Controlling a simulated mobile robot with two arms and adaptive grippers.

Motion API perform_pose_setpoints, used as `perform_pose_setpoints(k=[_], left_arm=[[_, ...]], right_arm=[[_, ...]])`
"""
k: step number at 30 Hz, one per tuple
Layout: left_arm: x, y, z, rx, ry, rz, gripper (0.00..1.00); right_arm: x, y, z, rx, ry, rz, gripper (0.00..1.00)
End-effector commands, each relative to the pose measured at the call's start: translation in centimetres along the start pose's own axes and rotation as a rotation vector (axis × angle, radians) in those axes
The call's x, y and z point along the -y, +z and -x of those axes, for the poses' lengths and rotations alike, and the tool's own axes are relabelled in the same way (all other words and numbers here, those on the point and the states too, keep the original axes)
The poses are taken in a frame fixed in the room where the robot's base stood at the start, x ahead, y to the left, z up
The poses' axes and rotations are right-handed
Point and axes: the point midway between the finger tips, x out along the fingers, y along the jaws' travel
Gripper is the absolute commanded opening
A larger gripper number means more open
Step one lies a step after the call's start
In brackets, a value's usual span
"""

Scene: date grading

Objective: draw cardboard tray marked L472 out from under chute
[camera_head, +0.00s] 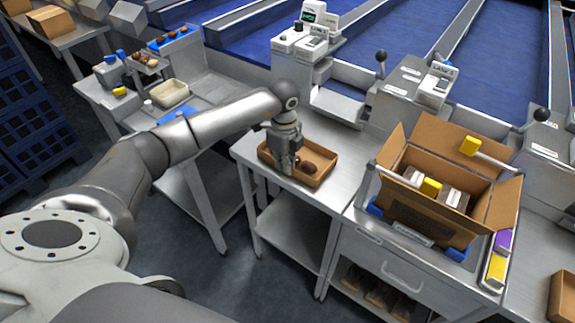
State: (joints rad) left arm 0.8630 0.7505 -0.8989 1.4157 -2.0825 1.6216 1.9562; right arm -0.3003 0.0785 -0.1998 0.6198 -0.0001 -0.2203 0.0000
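A shallow brown cardboard tray (318,165) sits on the steel table in the middle of the view, with a few dark dates (307,168) in it. No L472 mark is readable on it. A steel chute (337,107) stands behind the tray, to its upper right; the tray appears clear in front of it. My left gripper (287,168) points down over the tray's left part, with its fingers low near the front wall. The fingers overlap in this view, so whether they grip the wall is unclear. My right gripper is not in view.
An open cardboard box (425,211) stands on the bench to the right. Another cardboard tray (562,297) lies at the right edge. The table's front edge is close to the tray; a gap separates the two tables.

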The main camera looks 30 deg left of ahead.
Motion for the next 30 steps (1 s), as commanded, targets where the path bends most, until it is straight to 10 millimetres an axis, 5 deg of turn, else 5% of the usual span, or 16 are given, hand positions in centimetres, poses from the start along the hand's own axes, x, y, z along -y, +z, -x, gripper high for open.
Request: perform_pose_setpoints(k=[7, 14, 24, 30], left_arm=[[0.0, 0.0, 0.0, 0.0, -0.001, 0.0, 0.0], [0.0, 0.0, 0.0, 0.0, -0.001, 0.0, 0.3], [0.1, 0.0, 0.3, 0.0, -0.001, 0.0, 0.3], [0.1, 0.0, 3.0, 0.0, -0.006, -0.001, 0.3]], right_arm=[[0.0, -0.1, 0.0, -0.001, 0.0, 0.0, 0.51], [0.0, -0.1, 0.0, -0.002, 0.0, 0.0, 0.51], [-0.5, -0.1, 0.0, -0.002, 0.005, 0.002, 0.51], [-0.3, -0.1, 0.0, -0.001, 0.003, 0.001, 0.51]])
